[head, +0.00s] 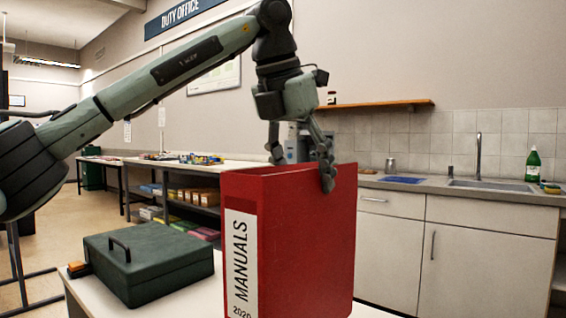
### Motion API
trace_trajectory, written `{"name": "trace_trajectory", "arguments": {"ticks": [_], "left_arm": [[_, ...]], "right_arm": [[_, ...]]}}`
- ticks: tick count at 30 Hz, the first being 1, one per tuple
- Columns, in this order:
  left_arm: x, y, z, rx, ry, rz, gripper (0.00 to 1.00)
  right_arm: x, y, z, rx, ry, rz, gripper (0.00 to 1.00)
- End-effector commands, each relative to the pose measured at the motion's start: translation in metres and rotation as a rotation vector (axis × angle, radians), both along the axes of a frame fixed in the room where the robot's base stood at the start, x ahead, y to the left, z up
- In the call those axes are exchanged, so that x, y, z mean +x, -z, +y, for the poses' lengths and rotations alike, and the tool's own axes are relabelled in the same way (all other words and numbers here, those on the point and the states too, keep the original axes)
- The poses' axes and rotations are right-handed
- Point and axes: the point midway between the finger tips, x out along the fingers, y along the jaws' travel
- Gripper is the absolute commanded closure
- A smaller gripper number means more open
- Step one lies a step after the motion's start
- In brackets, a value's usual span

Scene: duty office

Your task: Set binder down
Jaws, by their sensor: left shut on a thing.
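A red binder (312,245) with a white spine label reading "MANUALS" stands upright in the middle of the head view. My left gripper (302,172) comes down on it from above, shut on its top edge, with one finger over the near face. The binder's lower end is cut off by the frame, so I cannot tell whether it touches the white table (205,297) below. My right gripper is not in view.
A dark green cash box (150,262) with a handle sits on the table just left of the binder, beside a small orange-and-black object (79,269). Behind are a shelved bench (190,167) and a sink counter (440,184) with a green bottle (533,164).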

Motion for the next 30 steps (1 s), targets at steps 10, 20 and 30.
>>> {"name": "trace_trajectory", "arguments": {"ticks": [10, 20, 30], "left_arm": [[-0.001, 0.030, -0.002, -0.004, -0.001, -0.006, 0.99], [-0.001, 0.038, -0.002, -0.006, -0.001, -0.007, 0.99], [-0.001, 0.042, -0.002, -0.001, -0.001, -0.001, 0.18]], "right_arm": [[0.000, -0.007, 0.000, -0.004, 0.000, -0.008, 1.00], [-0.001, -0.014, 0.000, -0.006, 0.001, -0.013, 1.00], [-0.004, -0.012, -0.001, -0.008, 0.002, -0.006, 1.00]]}}
